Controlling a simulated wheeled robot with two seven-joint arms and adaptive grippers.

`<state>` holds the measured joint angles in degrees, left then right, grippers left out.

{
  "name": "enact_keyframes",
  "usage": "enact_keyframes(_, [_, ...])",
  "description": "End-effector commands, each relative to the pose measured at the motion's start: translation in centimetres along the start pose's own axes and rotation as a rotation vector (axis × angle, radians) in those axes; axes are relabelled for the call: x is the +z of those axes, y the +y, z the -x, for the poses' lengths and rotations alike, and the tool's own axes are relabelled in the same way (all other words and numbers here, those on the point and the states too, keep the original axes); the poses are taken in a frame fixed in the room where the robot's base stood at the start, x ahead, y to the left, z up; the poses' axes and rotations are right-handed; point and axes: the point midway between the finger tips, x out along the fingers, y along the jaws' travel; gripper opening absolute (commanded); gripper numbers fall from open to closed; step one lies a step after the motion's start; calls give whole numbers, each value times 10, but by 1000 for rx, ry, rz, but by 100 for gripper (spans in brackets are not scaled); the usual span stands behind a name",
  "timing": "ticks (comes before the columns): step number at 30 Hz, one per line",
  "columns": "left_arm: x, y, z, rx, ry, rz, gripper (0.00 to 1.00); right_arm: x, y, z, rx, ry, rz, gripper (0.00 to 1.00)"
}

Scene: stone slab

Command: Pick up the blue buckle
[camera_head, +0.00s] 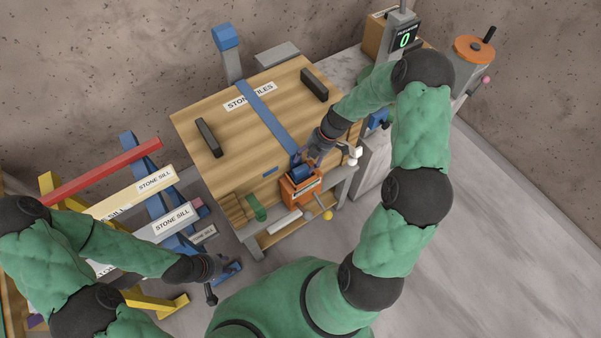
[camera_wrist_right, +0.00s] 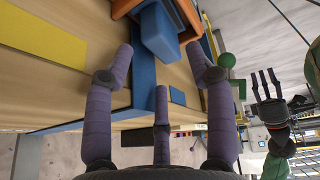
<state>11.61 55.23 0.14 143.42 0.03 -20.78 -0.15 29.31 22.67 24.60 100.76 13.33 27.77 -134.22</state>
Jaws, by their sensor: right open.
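The blue buckle (camera_head: 301,172) is a small blue block at the orange frame (camera_head: 302,193) on the front edge of the wooden crate. In the right wrist view the buckle (camera_wrist_right: 160,30) shows between and just beyond my fingertips, partly in the orange frame (camera_wrist_right: 122,8). My right gripper (camera_head: 312,158) is open, close above the buckle, with its fingers (camera_wrist_right: 162,68) spread and nothing held. My left gripper (camera_head: 216,284) hangs low, left of the crate and away from the buckle. Its spread fingers also show in the right wrist view (camera_wrist_right: 266,84).
A blue strap (camera_head: 268,118) runs over the wooden crate (camera_head: 215,125), which has two dark handles. Stone sills on a rack (camera_head: 175,217) stand at the left. A green block (camera_head: 255,207) is left of the orange frame. Open floor (camera_head: 480,240) lies at the right.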

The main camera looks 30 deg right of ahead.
Motion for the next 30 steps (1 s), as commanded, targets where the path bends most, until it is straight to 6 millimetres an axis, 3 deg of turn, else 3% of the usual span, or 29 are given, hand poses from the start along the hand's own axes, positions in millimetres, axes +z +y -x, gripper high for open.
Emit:
enact_keyframes(10, [0, -3, -9, 0, 0, 0, 40, 2, 3, -44, -1, 0, 1, 55])
enact_keyframes(20, [0, -3, -9, 0, 0, 0, 40, 2, 4, -51, 1, -1, 1, 55])
enact_keyframes(21, [0, -3, -9, 0, 0, 0, 40, 2, 4, -51, 1, -1, 0, 53])
enact_keyframes(26, [0, -3, -9, 0, 0, 0, 40, 2, 4, -51, 1, -1, 0, 7])
enact_keyframes(27, [0, -3, -9, 0, 0, 0, 40, 2, 3, -51, 0, -1, 0, 3])
enact_keyframes(30, [0, -3, -9, 0, 0, 0, 40, 2, 3, -51, 0, -1, 0, 3])
